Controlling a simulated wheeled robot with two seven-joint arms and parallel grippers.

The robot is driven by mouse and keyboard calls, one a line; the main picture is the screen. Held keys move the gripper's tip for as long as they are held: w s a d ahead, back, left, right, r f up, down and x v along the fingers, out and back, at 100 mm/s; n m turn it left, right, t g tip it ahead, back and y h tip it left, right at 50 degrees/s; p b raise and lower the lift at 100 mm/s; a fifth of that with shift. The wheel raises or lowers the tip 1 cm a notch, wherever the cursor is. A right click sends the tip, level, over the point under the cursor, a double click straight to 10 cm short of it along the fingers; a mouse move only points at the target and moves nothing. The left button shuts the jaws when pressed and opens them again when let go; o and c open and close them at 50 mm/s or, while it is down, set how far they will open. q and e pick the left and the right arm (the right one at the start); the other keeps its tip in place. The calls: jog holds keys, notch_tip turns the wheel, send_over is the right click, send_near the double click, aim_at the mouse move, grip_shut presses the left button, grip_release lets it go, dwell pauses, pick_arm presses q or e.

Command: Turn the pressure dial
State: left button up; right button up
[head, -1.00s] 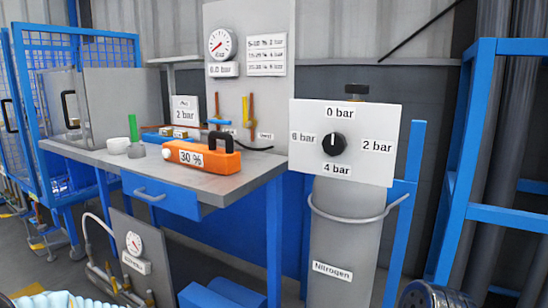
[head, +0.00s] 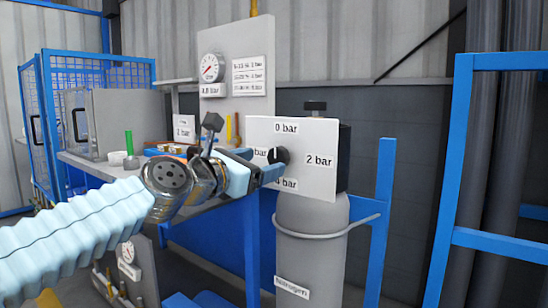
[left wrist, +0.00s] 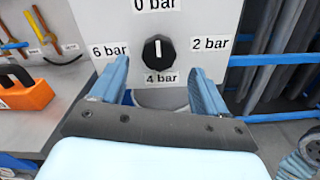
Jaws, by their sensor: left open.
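The pressure dial is a black round knob (head: 278,155) on a white panel (head: 318,170) marked 0, 2, 4 and 6 bar, above a grey nitrogen cylinder (head: 308,258). In the left wrist view the knob (left wrist: 158,50) has a white mark pointing up towards 0 bar. My left gripper (head: 268,164) is in front of the panel at the knob. In the left wrist view its blue fingers (left wrist: 160,68) are apart, one to each side and below the knob, with nothing between them. Whether they touch the panel I cannot tell. My right gripper is not seen.
A workbench with an orange block (left wrist: 22,92) stands left of the panel. A round gauge (head: 211,68) is on a grey board behind it. A blue frame (head: 460,150) stands on the right. A blue bar (head: 383,185) is beside the cylinder.

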aim_at(275, 159)
pick_arm(q)
jog(key=x, duration=0.5)
jog(key=shift+w+d+p, duration=0.1)
jog(key=shift+w+p, duration=0.1)
jog(key=shift+p, duration=0.1)
jog(key=c, duration=1)
jog(key=shift+c, duration=0.2)
